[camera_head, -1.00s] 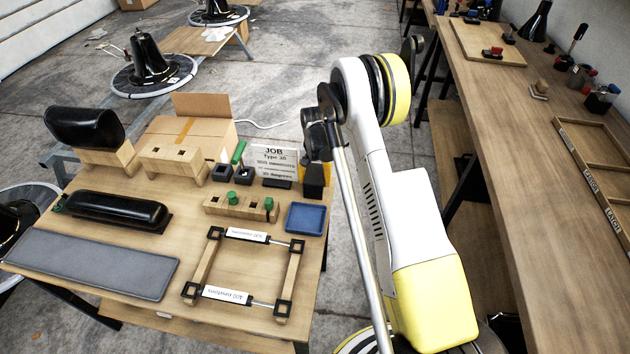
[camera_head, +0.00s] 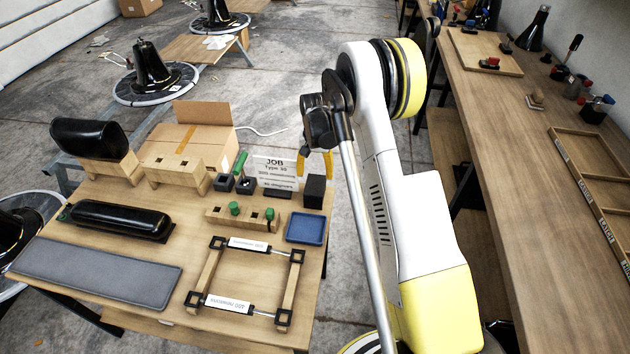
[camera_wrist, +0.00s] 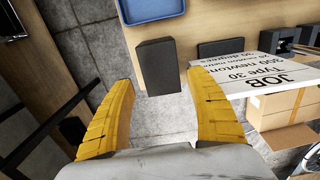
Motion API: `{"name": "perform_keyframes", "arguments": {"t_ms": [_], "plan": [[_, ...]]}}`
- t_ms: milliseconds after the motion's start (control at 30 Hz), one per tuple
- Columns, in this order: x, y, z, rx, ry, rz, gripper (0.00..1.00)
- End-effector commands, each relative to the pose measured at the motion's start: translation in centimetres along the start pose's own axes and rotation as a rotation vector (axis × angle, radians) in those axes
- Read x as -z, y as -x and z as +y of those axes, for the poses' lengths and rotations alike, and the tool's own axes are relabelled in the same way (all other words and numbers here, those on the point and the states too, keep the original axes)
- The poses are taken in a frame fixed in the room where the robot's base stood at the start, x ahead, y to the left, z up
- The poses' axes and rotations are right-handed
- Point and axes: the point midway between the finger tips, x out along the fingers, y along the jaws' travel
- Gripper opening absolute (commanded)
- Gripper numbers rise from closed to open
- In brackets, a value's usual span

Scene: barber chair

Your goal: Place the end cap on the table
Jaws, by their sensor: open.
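My gripper (camera_head: 315,168) is open and empty, above the back right corner of the wooden table (camera_head: 150,205). In the wrist view its two yellow fingers (camera_wrist: 160,80) are spread apart. A plain dark upright block (camera_head: 314,191) stands at that corner, below the fingers. In the wrist view the block (camera_wrist: 156,64) shows ahead, between the fingertips and apart from them. I cannot tell for certain whether this block is the end cap. Two small dark hollow cubes (camera_head: 245,186) (camera_head: 224,183) stand left of the JOB card (camera_head: 275,171).
A blue tray (camera_head: 304,228), a wooden block with green pegs (camera_head: 242,218) and a square frame (camera_head: 289,290) lie near the front right. A grey pad (camera_head: 95,272) and black cushions (camera_head: 118,215) fill the left. A cardboard box (camera_head: 187,146) stands behind. A long bench (camera_head: 510,130) runs along the right.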

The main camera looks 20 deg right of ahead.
Motion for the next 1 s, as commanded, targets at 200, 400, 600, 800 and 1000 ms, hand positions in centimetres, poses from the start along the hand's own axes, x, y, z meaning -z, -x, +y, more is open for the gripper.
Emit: {"name": "perform_keyframes", "arguments": {"t_ms": [200,400,600,800,1000], "plan": [[0.0,3.0,0.0,0.0,0.0,0.0,0.66],[-0.9,6.7,-0.3,0.012,0.03,0.028,0.66],[-5.6,16.7,-0.7,0.054,0.14,0.136,0.66],[-12.5,24.8,0.4,0.096,0.262,0.258,0.66],[-20.3,29.2,2.6,0.133,0.38,0.382,0.66]]}}
